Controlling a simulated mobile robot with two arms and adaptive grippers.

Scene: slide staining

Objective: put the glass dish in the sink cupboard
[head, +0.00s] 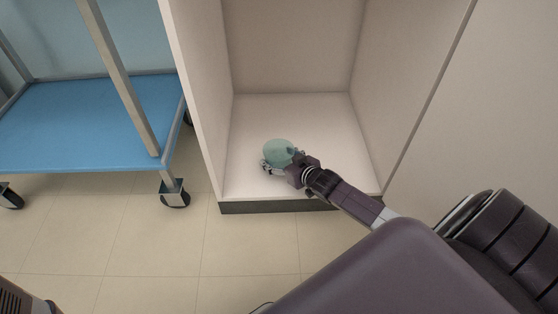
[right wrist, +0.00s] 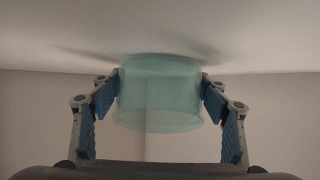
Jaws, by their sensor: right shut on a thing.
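The glass dish (head: 278,152) is a round, pale green-blue see-through dish. My right gripper (head: 281,163) is shut on it, inside the open cupboard (head: 245,114), over the front part of its pale floor. In the right wrist view the dish (right wrist: 160,97) sits between the two blue-padded fingers (right wrist: 160,104), which press on its sides. Its far end is close to a pale surface with soft shadows on it; I cannot tell whether they touch. My left gripper is not in view.
A metal trolley with a blue shelf (head: 75,122) stands on wheels left of the cupboard. The cupboard's side walls (head: 197,88) and its dark base edge (head: 270,206) frame the opening. The cupboard floor around and behind the dish is bare.

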